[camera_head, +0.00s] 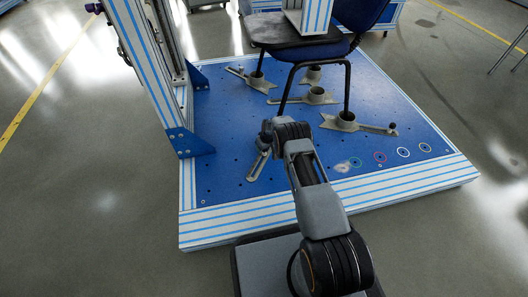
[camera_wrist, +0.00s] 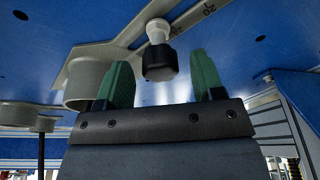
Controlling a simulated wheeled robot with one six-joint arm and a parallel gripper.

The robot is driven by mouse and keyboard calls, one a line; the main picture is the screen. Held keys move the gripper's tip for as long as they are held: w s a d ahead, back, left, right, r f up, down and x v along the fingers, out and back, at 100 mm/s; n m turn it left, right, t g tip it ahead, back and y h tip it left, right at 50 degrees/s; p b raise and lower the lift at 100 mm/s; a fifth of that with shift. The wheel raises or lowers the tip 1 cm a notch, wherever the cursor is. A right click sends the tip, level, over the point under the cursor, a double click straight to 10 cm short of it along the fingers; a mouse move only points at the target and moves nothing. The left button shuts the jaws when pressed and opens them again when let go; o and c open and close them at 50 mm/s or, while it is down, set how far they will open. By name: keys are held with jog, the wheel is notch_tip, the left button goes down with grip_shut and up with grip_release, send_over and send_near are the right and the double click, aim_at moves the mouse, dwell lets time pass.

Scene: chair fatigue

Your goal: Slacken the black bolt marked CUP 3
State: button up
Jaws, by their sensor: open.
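In the wrist view a black bolt head (camera_wrist: 159,66) on a pale collar (camera_wrist: 157,32) stands out from a grey slotted bar (camera_wrist: 120,40) on the blue plate. My gripper (camera_wrist: 162,82) is open, with one green finger on each side of the bolt head and a visible gap to each. A grey cup (camera_wrist: 88,82) is beside the bolt at left. Part of a mark shows on the bar, but no CUP 3 label is readable. In the head view the end of my arm is low over the plate; my fingers and this bolt cannot be made out there.
The blue base plate (camera_head: 225,115) carries several grey cups around the legs of a blue chair (camera_head: 358,15). Another black bolt (camera_head: 393,126) stands on the right cup's bar (camera_head: 372,127). A striped upright (camera_head: 140,60) rises at left. Coloured rings (camera_head: 379,157) mark the plate's front right.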

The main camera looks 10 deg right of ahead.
jog(key=shift+a+m+h, duration=0.1)
jog(key=shift+m+h, duration=0.4)
jog(key=shift+m, duration=1.5)
jog(key=shift+a+m+h, duration=0.1)
jog(key=shift+m+h, duration=0.2)
jog(key=shift+m, duration=1.7)
jog(key=shift+a+m+h, duration=0.1)
jog(key=shift+m+h, duration=0.5)
jog(key=shift+m, duration=1.4)
